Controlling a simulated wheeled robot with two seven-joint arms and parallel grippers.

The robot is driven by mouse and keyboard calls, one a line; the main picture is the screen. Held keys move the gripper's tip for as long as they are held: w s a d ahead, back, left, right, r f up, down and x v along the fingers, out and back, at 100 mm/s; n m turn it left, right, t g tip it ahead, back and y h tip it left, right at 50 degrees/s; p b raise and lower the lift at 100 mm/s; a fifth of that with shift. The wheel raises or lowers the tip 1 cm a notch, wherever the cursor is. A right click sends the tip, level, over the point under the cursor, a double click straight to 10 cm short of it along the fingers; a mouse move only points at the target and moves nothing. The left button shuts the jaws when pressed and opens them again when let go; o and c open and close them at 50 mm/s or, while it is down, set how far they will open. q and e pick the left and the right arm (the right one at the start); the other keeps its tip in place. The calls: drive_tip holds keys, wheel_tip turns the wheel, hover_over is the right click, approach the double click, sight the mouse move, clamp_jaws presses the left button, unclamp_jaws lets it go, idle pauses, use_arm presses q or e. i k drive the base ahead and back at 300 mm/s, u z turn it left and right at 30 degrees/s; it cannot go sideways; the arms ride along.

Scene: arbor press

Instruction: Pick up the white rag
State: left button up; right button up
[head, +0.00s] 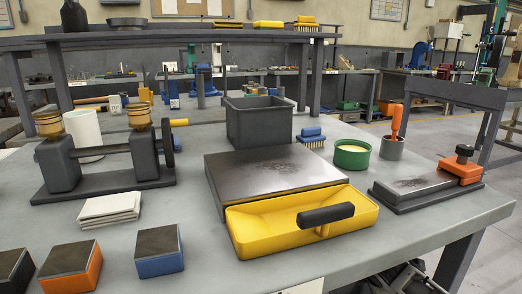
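The white rag (110,210) lies folded flat on the grey workbench (205,210), left of centre. It is in front of the dark press-like fixture with brass cups (105,165) and behind the small blocks at the front left. Nothing covers it. Neither of my grippers can be made out in the head view, and nothing is touching the rag.
A blue block (160,265), an orange block (72,282) and another dark-topped block stand in front of the rag. A yellow tray (255,235) with a black handle lies right of it, before a dark metal plate (270,170). Bare bench surrounds the rag.

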sight(100, 211)
drive_tip(key=k, duration=1.3)
